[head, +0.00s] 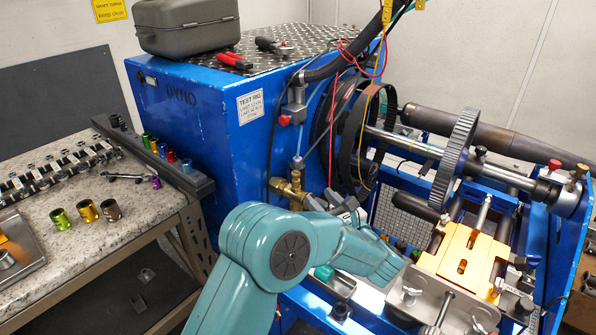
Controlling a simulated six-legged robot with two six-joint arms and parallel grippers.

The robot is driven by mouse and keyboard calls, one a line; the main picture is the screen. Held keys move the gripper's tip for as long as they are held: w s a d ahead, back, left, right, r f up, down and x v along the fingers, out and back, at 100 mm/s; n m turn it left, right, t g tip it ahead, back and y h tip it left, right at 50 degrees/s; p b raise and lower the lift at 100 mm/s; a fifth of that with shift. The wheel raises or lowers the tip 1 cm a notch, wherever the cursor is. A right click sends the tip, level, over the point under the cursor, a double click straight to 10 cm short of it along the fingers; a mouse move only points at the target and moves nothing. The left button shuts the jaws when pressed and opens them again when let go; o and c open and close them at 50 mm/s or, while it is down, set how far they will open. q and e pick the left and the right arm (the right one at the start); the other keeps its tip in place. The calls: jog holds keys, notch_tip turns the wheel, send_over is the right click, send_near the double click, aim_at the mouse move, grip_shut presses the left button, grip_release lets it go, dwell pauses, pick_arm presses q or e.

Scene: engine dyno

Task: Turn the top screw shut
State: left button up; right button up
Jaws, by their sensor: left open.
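My left gripper (338,202) is in the middle of the picture, at the end of my teal arm. Its grey fingers are apart, with nothing seen between them. They are just right of a brass fitting (291,188) on the front of the blue test rig; I cannot tell whether they touch it. A thin upright rod with a small silver tip (298,162) stands above the fitting. I cannot tell for sure which part is the top screw. My arm hides the area below the fitting. My right gripper is out of view.
A blue dyno cabinet (205,150) fills the middle back. A shaft with a large gear (458,158) and a yellow block (462,256) are at right. Cables (345,65) hang above. A granite-topped bench (100,215) with several coloured sockets stands at left.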

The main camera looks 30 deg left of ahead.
aim_at(298, 177)
pick_arm(q)
jog(key=p+x, duration=0.2)
jog(key=x, duration=1)
jog(key=shift+s+a, duration=0.1)
jog(key=shift+a+r, duration=0.1)
jog(key=shift+a, duration=0.1)
grip_shut()
